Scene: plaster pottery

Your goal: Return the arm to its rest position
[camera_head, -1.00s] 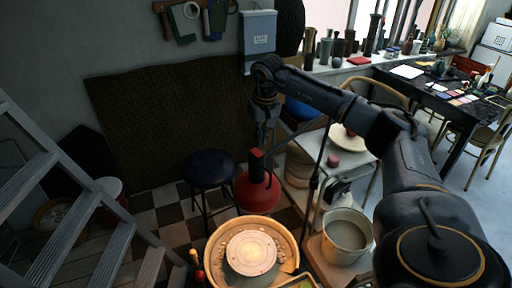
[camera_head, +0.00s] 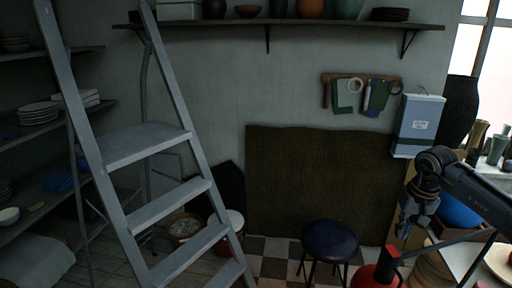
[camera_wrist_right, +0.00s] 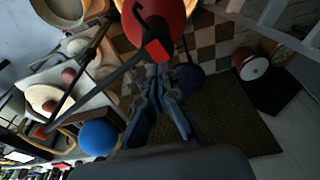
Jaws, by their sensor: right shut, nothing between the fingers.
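My right gripper (camera_head: 403,232) hangs pointing down at the right edge of the head view, at the end of my dark right arm (camera_head: 472,188). Its fingers are shut with nothing between them. In the right wrist view the slim dark fingers (camera_wrist_right: 160,78) are close together and empty. My left gripper is not in view.
A dark blue stool (camera_head: 330,240) stands left of the vessel. A grey stepladder (camera_head: 150,145) stands at the left, before wall shelves. A blue ball (camera_wrist_right: 99,138) and a white table (camera_wrist_right: 82,100) are near my right arm. Checkered floor between is partly free.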

